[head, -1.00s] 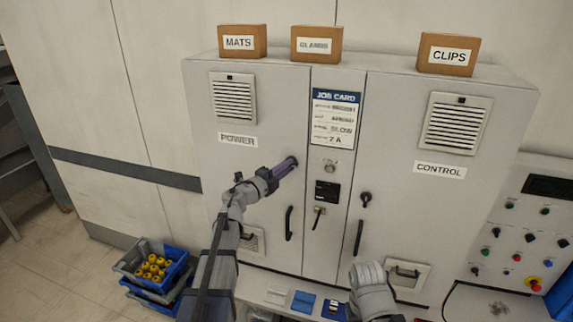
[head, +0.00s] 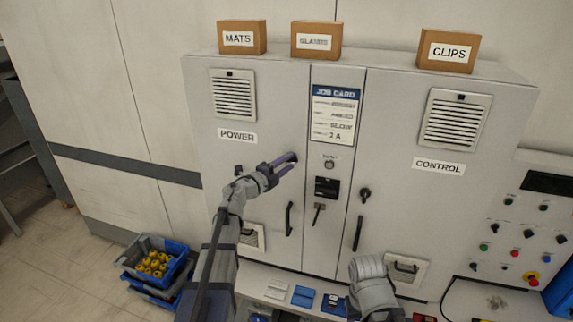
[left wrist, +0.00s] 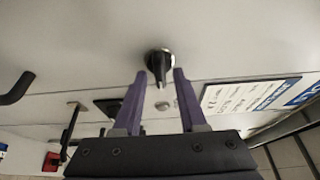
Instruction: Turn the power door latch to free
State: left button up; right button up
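The power door (head: 240,185) is the left door of the grey cabinet and is shut. Its latch is a black knob with a silver ring (left wrist: 159,64) in the left wrist view. The knob's narrow grip points down toward my gripper in that picture. My left gripper (left wrist: 160,76) is open, with its purple fingers on either side of the knob's lower part; I cannot tell whether they touch it. In the head view my left gripper (head: 287,164) is at the door's upper right edge and hides most of the latch. My right gripper is not visible, only the arm.
The control door (head: 410,210) has a similar black latch (head: 365,195). A black handle (head: 289,218) is below my left gripper. Blue crates (head: 165,280) stand on the floor at left.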

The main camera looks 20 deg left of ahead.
pick_arm(q)
jog(key=shift+o, duration=0.3)
jog(key=v, duration=0.7)
jog(key=shift+s+a, duration=0.2)
jog(key=shift+s, duration=0.15)
jog(key=s+d+f+n+g+y+b, duration=0.2)
jog(key=f+n+y+b, duration=0.4)
jog(key=f+n, duration=0.35)
jog(key=s+d+f+n+g+y+b, duration=0.25)
jog(key=f+n+y+b, duration=0.3)
jog(key=f+n, duration=0.45)
jog(key=s+d+f+g+h+b, duration=0.1)
jog(key=s+d+f+g, duration=0.5)
jog(key=s, duration=0.6)
jog(key=s+d+f+g+h+b, duration=0.2)
jog(key=s+d+f+g+b, duration=0.2)
jog(key=s+d+f, duration=0.6)
notch_tip(320, 180, down, 3)
jog(key=shift+s+f+g, duration=0.2)
jog(key=shift+s+g, duration=0.85)
